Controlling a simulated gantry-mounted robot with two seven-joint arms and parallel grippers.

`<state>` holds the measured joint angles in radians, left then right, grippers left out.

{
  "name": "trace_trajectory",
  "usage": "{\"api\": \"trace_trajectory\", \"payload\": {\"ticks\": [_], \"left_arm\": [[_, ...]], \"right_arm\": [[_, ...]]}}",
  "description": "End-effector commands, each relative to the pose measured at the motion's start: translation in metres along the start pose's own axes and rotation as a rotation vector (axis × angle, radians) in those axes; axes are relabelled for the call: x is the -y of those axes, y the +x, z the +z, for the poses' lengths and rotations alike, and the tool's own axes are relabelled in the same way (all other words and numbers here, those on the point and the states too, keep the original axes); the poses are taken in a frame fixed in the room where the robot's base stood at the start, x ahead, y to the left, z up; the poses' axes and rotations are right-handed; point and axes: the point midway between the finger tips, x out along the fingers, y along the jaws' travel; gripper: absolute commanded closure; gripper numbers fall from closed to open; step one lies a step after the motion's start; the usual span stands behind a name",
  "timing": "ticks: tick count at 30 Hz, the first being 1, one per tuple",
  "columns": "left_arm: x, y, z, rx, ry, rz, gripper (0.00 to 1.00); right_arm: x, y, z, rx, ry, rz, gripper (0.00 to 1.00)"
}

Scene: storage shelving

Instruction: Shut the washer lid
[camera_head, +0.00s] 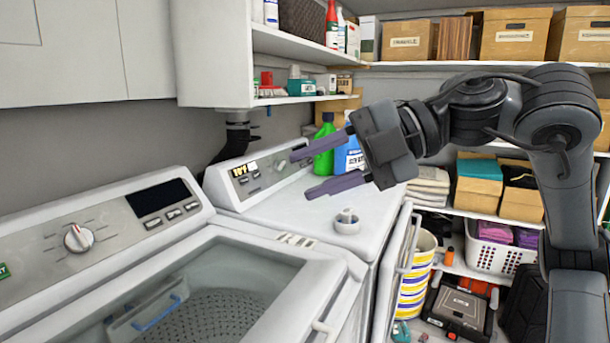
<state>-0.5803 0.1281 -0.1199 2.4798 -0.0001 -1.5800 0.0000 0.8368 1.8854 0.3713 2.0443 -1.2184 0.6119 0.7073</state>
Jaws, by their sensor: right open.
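The white washer (75,268) is at the lower left, with a control panel and round knob at its back. Its white-framed lid (285,262) looks lowered over the tub, with the perforated drum (205,315) and a blue-handled tray visible through its middle. I cannot tell whether the lid is fully seated. A pale handle (325,329) shows at its right front edge. My right gripper (298,172) is open and empty, its two purple-grey fingers apart and pointing left above the neighbouring machine, away from the lid. My left gripper is not in view.
A second white machine (282,212) stands right of the washer, carrying a small white round item (346,222), a green bottle (324,150) and a blue-white container. Its front door (398,255) hangs open. Shelves with boxes (513,35) line the back; a striped bin (416,280) stands below.

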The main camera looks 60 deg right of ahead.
Motion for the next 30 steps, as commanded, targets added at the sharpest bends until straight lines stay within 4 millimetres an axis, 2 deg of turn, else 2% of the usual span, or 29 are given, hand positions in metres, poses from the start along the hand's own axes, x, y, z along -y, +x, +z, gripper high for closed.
{"api": "trace_trajectory", "payload": {"ticks": [21,30], "left_arm": [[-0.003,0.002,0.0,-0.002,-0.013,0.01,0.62],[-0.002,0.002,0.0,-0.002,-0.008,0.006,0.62]], "right_arm": [[0.001,-0.05,0.0,0.001,0.001,0.001,0.59],[0.002,-0.061,0.0,0.0,0.001,0.0,0.59]]}}
